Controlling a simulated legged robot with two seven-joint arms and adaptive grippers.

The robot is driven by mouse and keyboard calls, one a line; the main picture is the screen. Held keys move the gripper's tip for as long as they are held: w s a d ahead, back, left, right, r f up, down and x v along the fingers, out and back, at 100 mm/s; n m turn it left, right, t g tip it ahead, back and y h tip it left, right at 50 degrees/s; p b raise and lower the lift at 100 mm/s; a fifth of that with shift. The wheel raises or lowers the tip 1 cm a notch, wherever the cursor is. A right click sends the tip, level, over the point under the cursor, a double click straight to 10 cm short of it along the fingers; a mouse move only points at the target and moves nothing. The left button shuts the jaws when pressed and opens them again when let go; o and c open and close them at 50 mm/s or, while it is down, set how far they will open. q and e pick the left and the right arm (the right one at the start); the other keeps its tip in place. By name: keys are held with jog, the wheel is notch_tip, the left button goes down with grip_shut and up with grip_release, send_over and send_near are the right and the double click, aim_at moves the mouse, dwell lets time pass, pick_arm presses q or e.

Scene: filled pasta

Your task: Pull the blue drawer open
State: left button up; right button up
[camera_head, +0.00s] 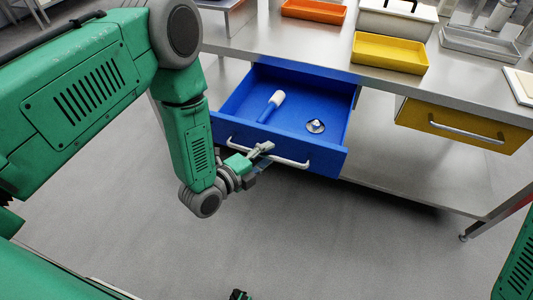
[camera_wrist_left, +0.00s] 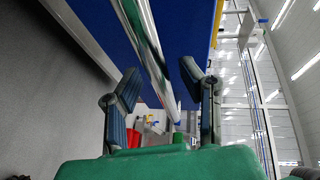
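The blue drawer (camera_head: 335,160) stands pulled out from under the steel table, its inside showing. A light metal bar handle (camera_head: 292,162) runs along its front. In the left wrist view the handle (camera_wrist_left: 157,55) runs between the two fingers of my left gripper (camera_wrist_left: 160,88), with the blue drawer front (camera_wrist_left: 190,20) behind it. The fingers stand apart, one on each side of the handle, with small gaps seeming to show.
The drawer holds a white-and-blue cylindrical tool (camera_head: 271,106) and a small metal item (camera_head: 315,126). A closed yellow drawer (camera_head: 465,127) is to the right. A yellow tray (camera_head: 390,53), an orange tray (camera_head: 313,9) and a grey tray (camera_head: 480,44) stand on the tabletop. Floor before the drawer is clear.

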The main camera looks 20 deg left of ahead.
pick_arm(q)
jog(key=v, duration=1.2)
dwell(0.3)
jog(key=s+a+f+n+g+y, duration=0.25)
jog(key=s+f+n+g, duration=0.35)
jog(key=n, duration=0.3)
jog(key=s+a+f+n+g+y, duration=0.2)
jog(key=s+n+g, duration=0.2)
jog(key=s+n, duration=0.2)
jog(key=s+a+f+n+g+y, duration=0.1)
jog(key=s+a+n+g+y, duration=0.1)
jog(key=s+n, duration=0.4)
jog(key=shift+s+f+g, duration=0.35)
jog(key=shift+s+g, duration=0.15)
jog(key=shift+g, duration=0.4)
